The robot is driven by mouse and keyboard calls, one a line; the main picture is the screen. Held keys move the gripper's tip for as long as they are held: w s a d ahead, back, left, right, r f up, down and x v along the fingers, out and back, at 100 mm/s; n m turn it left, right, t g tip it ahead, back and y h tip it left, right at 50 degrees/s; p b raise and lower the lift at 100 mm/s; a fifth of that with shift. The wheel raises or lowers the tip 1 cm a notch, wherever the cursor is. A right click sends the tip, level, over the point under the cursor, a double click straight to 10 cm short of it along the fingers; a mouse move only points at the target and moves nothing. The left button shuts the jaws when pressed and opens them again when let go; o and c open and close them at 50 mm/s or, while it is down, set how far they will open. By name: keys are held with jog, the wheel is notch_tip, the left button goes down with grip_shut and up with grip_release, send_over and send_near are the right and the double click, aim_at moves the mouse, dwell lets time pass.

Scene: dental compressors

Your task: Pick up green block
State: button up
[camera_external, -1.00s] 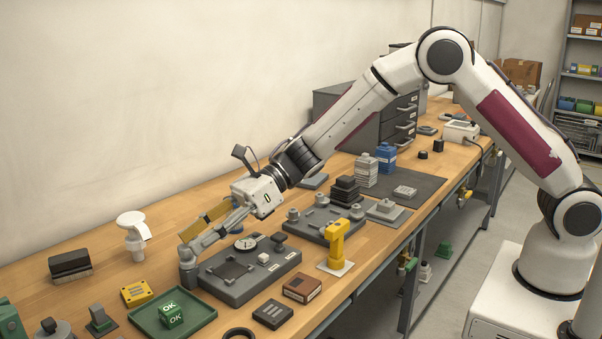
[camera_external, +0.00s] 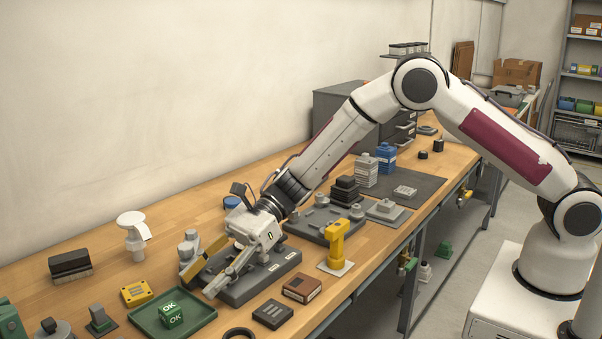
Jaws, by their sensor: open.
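The green block (camera_external: 171,315) with white "OK" marks sits in a shallow green tray (camera_external: 200,318) at the lower left of the bench. My gripper (camera_external: 199,287) is open and empty, a little above and behind the tray, at the left end of a dark grey fixture plate (camera_external: 262,284). Its fingers point left and down toward the bench.
A yellow block (camera_external: 136,292) lies behind the tray. A brown box (camera_external: 302,289), a dark grey box (camera_external: 272,314) and a yellow stand (camera_external: 337,247) are to the right. A white dispenser (camera_external: 133,240) and black brush (camera_external: 71,266) stand at the left. Bare wood lies between them.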

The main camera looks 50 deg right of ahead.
aim_at(172, 306)
jog(key=shift+x, duration=0.85)
jog(key=shift+a+f, duration=0.1)
jog(key=shift+w+x, duration=0.2)
jog(key=shift+x, duration=1.05)
jog(key=shift+w+x, duration=0.15)
jog(key=shift+x, duration=1.1)
jog(key=shift+c, duration=0.4)
jog(key=c, duration=0.9)
